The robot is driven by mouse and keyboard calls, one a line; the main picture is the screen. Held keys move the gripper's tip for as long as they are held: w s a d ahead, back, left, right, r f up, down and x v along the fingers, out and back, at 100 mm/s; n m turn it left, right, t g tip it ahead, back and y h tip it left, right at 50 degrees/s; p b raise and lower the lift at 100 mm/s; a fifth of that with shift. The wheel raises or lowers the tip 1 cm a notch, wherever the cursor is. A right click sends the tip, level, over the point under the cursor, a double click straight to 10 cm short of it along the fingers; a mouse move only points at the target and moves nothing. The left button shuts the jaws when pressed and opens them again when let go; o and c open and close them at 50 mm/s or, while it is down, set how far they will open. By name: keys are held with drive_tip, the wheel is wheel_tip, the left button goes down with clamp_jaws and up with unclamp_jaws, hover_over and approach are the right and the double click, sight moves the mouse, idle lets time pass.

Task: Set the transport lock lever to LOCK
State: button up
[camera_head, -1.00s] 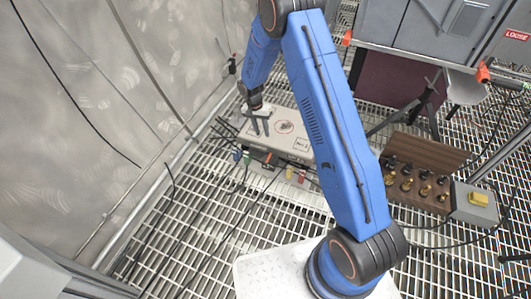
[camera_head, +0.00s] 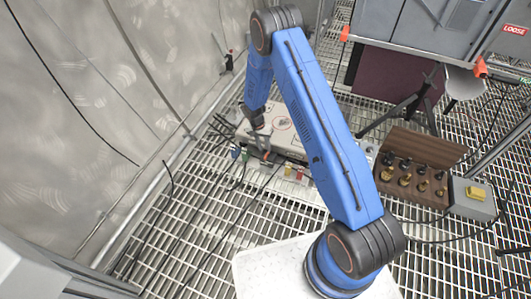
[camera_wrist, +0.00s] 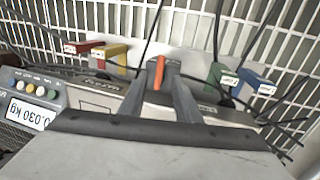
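The transport lock lever is an orange lever (camera_wrist: 159,72) on the cable side of a pale grey scale box. In the wrist view it stands between the tips of my gripper (camera_wrist: 160,78). The two dark grey fingers look open around it, and whether either touches it is unclear. In the head view my gripper (camera_head: 261,134) is low over the left part of the scale box (camera_head: 290,143), and the orange lever (camera_head: 266,156) shows just below the fingers. Any LOCK marking is too small to read.
Red (camera_wrist: 84,47), yellow (camera_wrist: 109,55), green (camera_wrist: 216,76) and blue (camera_wrist: 252,82) tagged connectors flank the lever, with black cables. A display reads 0.030 kg (camera_wrist: 32,112). A wooden weight rack (camera_head: 415,170) stands to the right on the grating. A grey wall is at left.

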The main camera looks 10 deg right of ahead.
drive_tip(key=shift+s+d+f, duration=0.15)
drive_tip(key=shift+d+f, duration=0.05)
drive_tip(key=shift+f, duration=0.95)
drive_tip(key=shift+s+d+f, duration=0.1)
drive_tip(key=shift+d+f, duration=0.1)
drive_tip(key=shift+f, duration=0.9)
clamp_jaws()
